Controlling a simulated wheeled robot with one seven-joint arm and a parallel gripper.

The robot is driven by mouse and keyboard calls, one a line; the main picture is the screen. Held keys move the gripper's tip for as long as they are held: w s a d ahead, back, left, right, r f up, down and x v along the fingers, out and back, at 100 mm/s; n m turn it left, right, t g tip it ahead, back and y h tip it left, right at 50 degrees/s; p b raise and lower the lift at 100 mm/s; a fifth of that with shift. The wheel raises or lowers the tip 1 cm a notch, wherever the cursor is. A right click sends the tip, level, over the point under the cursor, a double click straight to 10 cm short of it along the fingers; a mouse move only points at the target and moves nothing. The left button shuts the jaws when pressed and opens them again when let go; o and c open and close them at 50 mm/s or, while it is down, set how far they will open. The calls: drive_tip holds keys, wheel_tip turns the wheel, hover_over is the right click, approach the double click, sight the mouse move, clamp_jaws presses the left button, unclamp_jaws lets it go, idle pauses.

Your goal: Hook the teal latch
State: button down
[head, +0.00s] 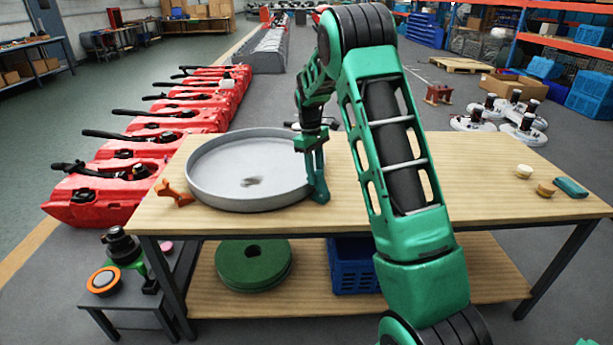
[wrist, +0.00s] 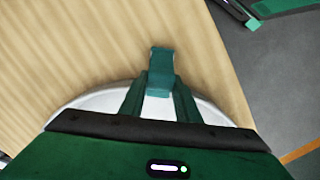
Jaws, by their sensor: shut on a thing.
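The teal latch (wrist: 161,60) is a small block between my gripper's fingertips in the wrist view, its far end sticking out past them. My gripper (wrist: 160,88) is shut on it. In the head view my gripper (head: 319,178) points down at the right rim of a round grey pan (head: 205,190) on the wooden table. The latch is hard to tell from the green fingers there. Whether it touches or catches the rim is unclear. The pale rim of the pan shows behind the fingers in the wrist view.
An orange latch-like piece (head: 174,192) sits at the pan's left side. A teal block (head: 571,187) and two small round pieces lie at the table's right end. The tabletop between is clear. Red machine bodies (head: 160,145) stand in a row at left.

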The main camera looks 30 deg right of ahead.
idle(0.4)
drive_tip(key=c, duration=1.3)
unclamp_jaws()
drive_tip(key=shift+c, duration=0.2)
wheel_tip(320, 180, up, 11)
drive_tip(key=w, duration=0.1)
drive_tip(key=shift+w+a+f, duration=0.2)
drive_tip(key=shift+w+a, duration=0.1)
drive_tip(key=shift+a, duration=0.05)
